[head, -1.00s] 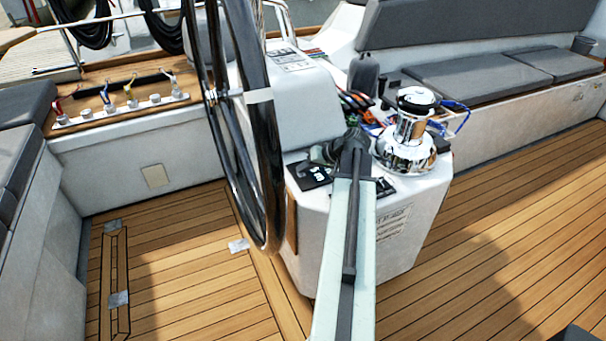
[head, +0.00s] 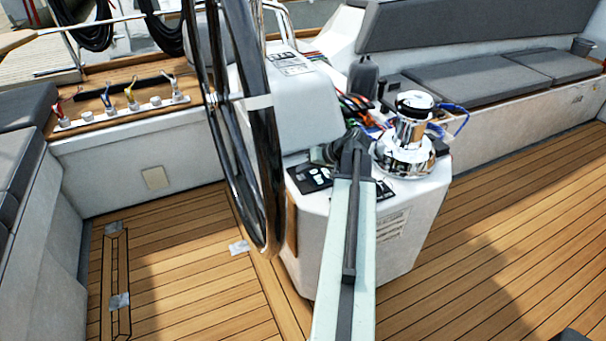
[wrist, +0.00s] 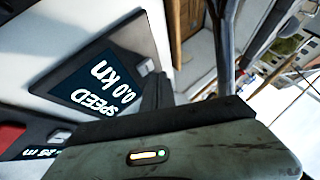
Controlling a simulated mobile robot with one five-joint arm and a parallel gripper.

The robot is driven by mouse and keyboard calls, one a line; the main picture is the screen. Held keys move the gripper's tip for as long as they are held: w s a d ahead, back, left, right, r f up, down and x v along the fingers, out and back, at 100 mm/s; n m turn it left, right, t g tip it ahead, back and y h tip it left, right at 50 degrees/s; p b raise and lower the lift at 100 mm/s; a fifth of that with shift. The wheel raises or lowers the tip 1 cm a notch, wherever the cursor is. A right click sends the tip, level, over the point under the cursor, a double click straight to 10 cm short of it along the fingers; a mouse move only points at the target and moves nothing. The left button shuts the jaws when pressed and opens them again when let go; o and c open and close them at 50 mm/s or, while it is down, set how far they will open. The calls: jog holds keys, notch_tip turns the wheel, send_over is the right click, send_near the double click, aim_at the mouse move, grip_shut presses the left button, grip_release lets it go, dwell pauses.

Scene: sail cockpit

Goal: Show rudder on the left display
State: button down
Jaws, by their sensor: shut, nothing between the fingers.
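My gripper (head: 326,151) is shut and empty above the console at the wheel in the head view. Its dark fingers (wrist: 152,92) also show in the wrist view, close beside a display (wrist: 98,88) that reads SPEED 0.0 kn. I cannot tell whether they touch its frame. A second display (wrist: 38,148), partly cut off, shows a figure in m and a red patch. Dark panels show in the head view, one left of my arm (head: 310,178) and one right of it (head: 385,192). Their text is too small to read there. I see no rudder page.
The steering wheel (head: 262,150) stands just left of my gripper. A chrome winch (head: 408,140) and ropes (head: 365,112) are close on the right. Seats (head: 480,78) line the back.

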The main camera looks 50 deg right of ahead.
aim_at(304, 177)
jog(key=shift+r, duration=0.1)
notch_tip(304, 177, up, 5)
jog(key=p, duration=0.5)
dwell(2.6)
notch_tip(304, 177, up, 4)
jog(key=p, duration=0.4)
notch_tip(304, 177, down, 9)
jog(key=b, duration=0.9)
dwell(1.5)
jog(key=shift+f+b, duration=0.5)
